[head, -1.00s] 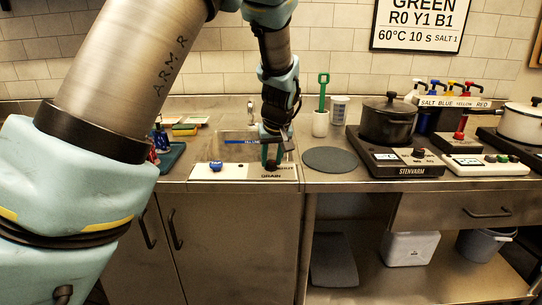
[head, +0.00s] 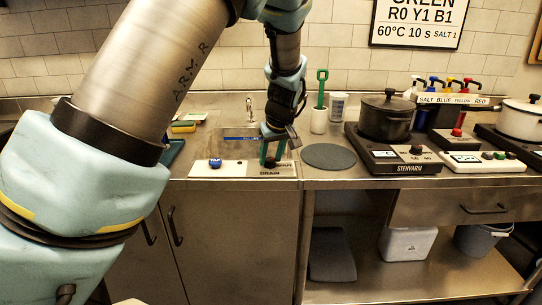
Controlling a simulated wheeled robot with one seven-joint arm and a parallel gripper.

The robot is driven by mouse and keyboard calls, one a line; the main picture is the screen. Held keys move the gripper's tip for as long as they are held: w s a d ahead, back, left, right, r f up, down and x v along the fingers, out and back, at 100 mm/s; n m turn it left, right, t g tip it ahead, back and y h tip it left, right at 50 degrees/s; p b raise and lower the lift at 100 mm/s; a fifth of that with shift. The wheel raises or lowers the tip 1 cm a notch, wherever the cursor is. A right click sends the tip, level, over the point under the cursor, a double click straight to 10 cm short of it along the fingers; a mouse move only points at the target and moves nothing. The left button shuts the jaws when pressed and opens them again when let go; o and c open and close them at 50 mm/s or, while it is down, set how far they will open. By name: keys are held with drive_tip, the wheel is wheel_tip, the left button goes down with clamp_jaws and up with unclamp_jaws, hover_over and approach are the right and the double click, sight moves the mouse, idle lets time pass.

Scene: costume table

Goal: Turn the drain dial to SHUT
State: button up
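The drain dial (head: 270,164) is a small dark knob on the right part of the white panel (head: 238,171) at the sink's front edge. The word DRAIN is printed below it, and lettering beside it is too small and partly covered to read surely. My gripper (head: 272,158) is just over the dial, pointing down. Its two teal fingers stand apart, one to each side of the dial's top. I cannot tell whether they touch it. The dial's pointer direction is hidden.
A blue knob (head: 215,162) sits on the panel's left part. The sink basin (head: 240,146) and tap (head: 250,108) are behind. To the right are a white cup with a green-handled tool (head: 319,120), a grey round mat (head: 328,156) and a black pot (head: 386,117) on a hot plate.

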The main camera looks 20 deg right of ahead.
drive_tip(key=shift+o, duration=1.3)
drive_tip(key=shift+r, duration=0.1)
drive_tip(key=b+v, duration=0.1)
drive_tip(key=v, duration=0.9)
drive_tip(key=shift+r+b, duration=0.3)
drive_tip(key=shift+b, duration=0.05)
drive_tip(key=shift+s, duration=0.15)
drive_tip(key=w+a+f+g, duration=0.1)
drive_tip(key=a+f, duration=0.2)
drive_tip(key=a, duration=0.6)
drive_tip(key=w+a+f+g, duration=0.1)
drive_tip(key=w+a+f, duration=0.1)
drive_tip(key=a, duration=0.7)
drive_tip(key=s+a+f, duration=0.2)
drive_tip(key=s+a, duration=0.2)
drive_tip(key=a, duration=0.5)
drive_tip(key=s+a+f, duration=0.2)
drive_tip(key=s+a, duration=0.3)
drive_tip(key=a, duration=0.4)
drive_tip(key=shift+a+m+g, duration=0.3)
drive_tip(key=shift+m+g, duration=0.1)
